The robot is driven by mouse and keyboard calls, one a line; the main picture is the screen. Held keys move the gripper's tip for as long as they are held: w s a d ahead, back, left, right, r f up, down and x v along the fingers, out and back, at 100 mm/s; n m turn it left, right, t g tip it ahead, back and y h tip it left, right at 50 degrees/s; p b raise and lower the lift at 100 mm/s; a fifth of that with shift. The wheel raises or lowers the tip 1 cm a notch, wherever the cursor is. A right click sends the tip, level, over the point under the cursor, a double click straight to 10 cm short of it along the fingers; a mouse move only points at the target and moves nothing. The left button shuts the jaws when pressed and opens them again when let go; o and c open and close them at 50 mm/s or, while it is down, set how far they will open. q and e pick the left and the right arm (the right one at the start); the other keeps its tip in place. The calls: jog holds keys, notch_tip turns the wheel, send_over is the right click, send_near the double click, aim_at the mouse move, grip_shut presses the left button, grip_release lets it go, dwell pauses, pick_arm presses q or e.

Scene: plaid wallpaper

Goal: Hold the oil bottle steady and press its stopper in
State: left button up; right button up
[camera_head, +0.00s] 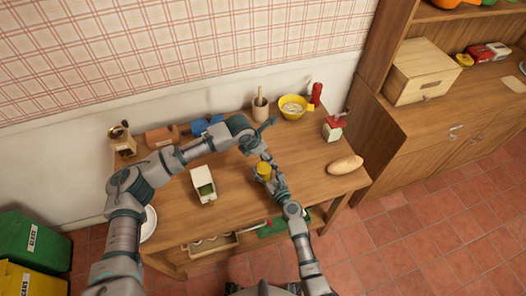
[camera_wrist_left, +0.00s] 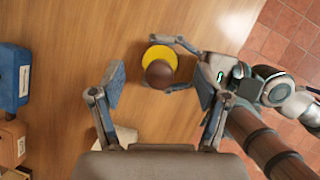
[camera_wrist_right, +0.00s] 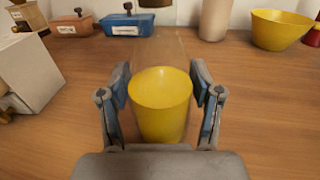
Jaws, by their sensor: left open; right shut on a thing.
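The oil bottle, clear glass with yellow oil (camera_wrist_right: 160,108), stands upright on the wooden table, and its yellow also shows in the head view (camera_head: 262,170). My right gripper (camera_wrist_right: 160,88) is shut on the bottle, one finger on each side. The round brown stopper (camera_wrist_left: 159,74) shows over the yellow oil (camera_wrist_left: 160,56) in the left wrist view; how deep it sits in the neck cannot be told. My left gripper (camera_wrist_left: 160,80) is open and empty, pointing down above the bottle, with the stopper between its spread fingers in that view and apart from them.
Around the bottle are a white carton (camera_head: 203,186), a bread loaf (camera_head: 345,165), a yellow bowl (camera_head: 294,109), a mortar-like cup (camera_head: 260,108) and a red-topped jar (camera_head: 333,128). A blue box (camera_head: 203,126) stands at the back. The table between bottle and loaf is clear.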

dwell(0.3)
pick_arm(q)
jog(key=shift+r, duration=3.55)
grip_shut()
jog(key=shift+f, duration=0.2)
jog(key=shift+f, duration=2.3)
